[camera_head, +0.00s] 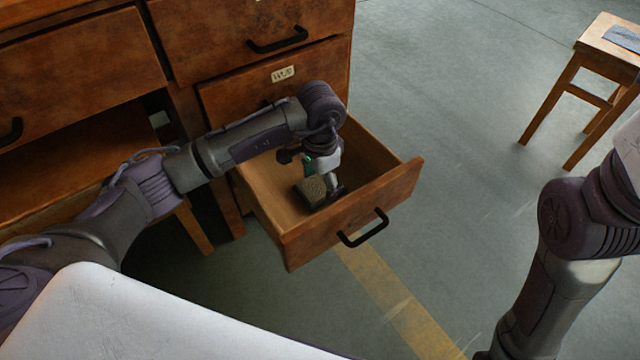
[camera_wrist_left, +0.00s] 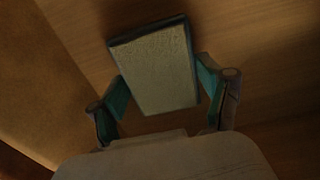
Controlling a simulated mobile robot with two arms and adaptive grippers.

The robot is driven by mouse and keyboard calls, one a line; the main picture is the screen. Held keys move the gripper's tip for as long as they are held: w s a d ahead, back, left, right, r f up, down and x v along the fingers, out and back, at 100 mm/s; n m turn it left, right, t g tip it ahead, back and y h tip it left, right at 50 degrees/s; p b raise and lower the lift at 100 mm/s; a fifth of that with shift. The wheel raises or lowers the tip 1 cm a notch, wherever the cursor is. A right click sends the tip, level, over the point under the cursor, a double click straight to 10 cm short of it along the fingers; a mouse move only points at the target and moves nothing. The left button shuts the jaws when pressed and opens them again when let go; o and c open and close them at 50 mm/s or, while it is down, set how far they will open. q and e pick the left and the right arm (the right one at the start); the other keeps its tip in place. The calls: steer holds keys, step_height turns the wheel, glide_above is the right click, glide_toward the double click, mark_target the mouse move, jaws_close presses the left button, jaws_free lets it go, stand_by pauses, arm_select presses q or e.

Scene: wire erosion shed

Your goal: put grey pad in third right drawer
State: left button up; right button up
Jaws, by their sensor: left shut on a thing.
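The grey pad (camera_head: 311,189) is a small block with a dark edge, down inside the open third right drawer (camera_head: 374,205). In the left wrist view the pad (camera_wrist_left: 160,70) sits between the two green-lined fingers of my left gripper (camera_wrist_left: 163,98), with the wooden drawer interior (camera_wrist_left: 265,50) around it. My left gripper (camera_head: 326,187) is inside the drawer, pointing down, shut on the pad. Whether the pad touches the drawer bottom I cannot tell. My right gripper is out of view; only part of that arm shows at the right.
Above the open drawer are a drawer with a label plate (camera_head: 283,74) and a top drawer with a black handle (camera_head: 277,40). A wooden stool (camera_head: 590,48) with a blue-grey item (camera_head: 624,38) stands at the upper right. The floor between is clear.

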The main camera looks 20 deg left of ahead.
arm_select(q)
steer(key=shift+f, duration=0.1)
steer(key=o, duration=1.5)
